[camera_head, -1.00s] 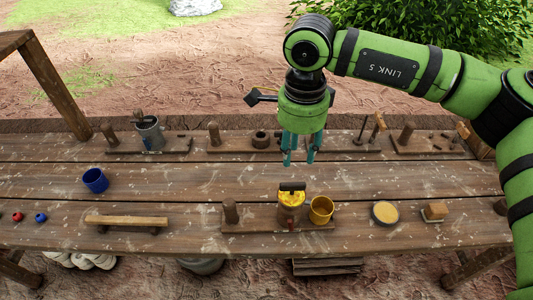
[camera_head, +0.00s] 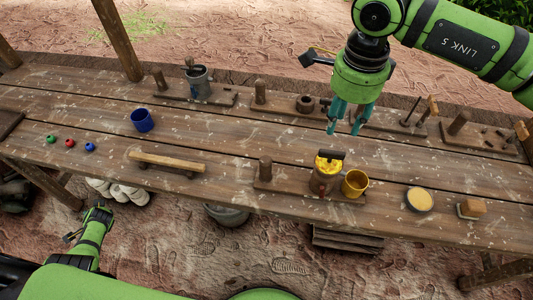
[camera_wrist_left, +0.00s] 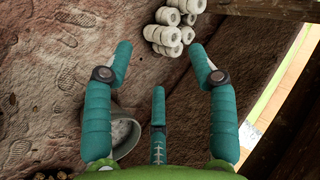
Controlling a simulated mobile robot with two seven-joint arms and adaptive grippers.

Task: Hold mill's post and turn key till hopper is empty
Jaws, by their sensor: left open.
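The mill (camera_head: 325,186) has a brown body, yellow contents heaped in its hopper and a dark key (camera_head: 331,155) on top. It stands on a wooden board near the table's front edge. The board's upright wooden post (camera_head: 265,169) is left of the mill. A yellow cup (camera_head: 355,184) stands just right of the mill. My right gripper (camera_head: 343,128) points down with fingers apart, empty, above and behind the mill in the picture. My left gripper (camera_head: 98,214) is low left, below the table's front edge. In the left wrist view (camera_wrist_left: 160,50) its fingers are spread and empty over the ground.
A wooden bar (camera_head: 166,161), a blue cup (camera_head: 142,120) and small coloured balls (camera_head: 70,143) lie left on the table. A round yellow-topped dish (camera_head: 420,199) and a block (camera_head: 471,208) are right. Several tool boards line the back. A bucket (camera_head: 227,215) stands below.

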